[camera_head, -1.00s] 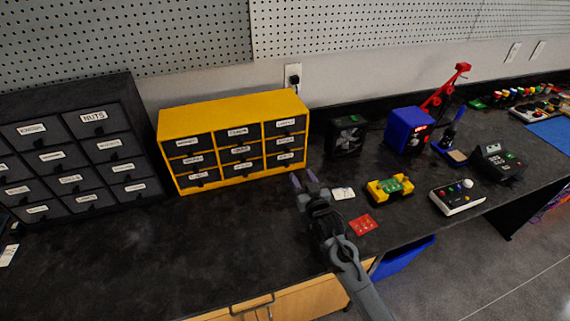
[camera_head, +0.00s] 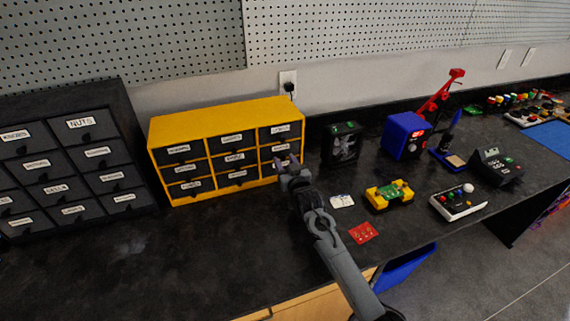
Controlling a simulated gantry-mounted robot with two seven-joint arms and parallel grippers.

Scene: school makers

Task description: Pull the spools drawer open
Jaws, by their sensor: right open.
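The yellow cabinet (camera_head: 215,118) stands on the black worktop and holds several dark drawers with white labels. All its visible drawers look shut. The labels are too small to read surely, so I cannot tell which drawer is the spools drawer. My right gripper (camera_head: 287,162) is open and appears empty, with its fingertips in front of the cabinet's lower right corner. It partly hides the lower right drawer, and I cannot tell whether it touches it. My left gripper is not in view.
A black drawer cabinet (camera_head: 75,160) with a NUTS label stands at left. Right of the yellow cabinet are a black fan unit (camera_head: 343,145), a blue box (camera_head: 404,136), a yellow device (camera_head: 388,195) and a red card (camera_head: 363,232). The worktop (camera_head: 140,255) at front left is clear.

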